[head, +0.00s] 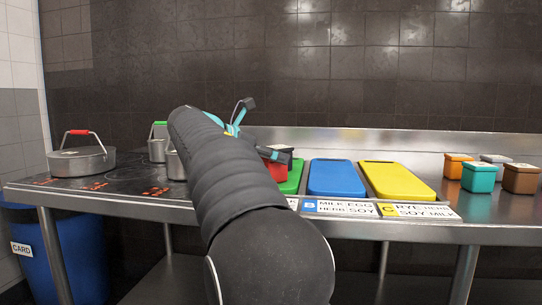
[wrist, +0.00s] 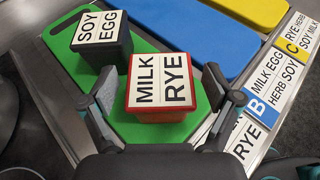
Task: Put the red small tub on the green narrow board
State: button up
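The red small tub (wrist: 160,112) has a white lid label reading MILK and RYE. In the wrist view it stands upright on the green narrow board (wrist: 143,137). My gripper (wrist: 160,85) is open, with one finger on either side of the red tub. A gap shows between the tub and the right finger; the left finger is close to the tub, and I cannot tell if it touches. In the head view, my arm hides much of the green board (head: 292,180) and part of the red tub (head: 277,172).
A black tub (wrist: 103,55) labelled SOY EGG stands on the same board, beside the red one. A blue board (head: 336,177) and a yellow board (head: 397,180) lie to the right. Orange (head: 456,168), teal (head: 478,178) and brown (head: 520,181) tubs stand farther right. Pots (head: 82,162) stand on the left hob.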

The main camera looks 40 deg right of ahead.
jog(key=shift+r, duration=0.2)
jog(key=shift+a+r, duration=0.2)
jog(key=shift+a, duration=0.05)
jog(key=p+v, duration=0.2)
jog(key=v, duration=0.9)
jog(key=shift+a, duration=0.2)
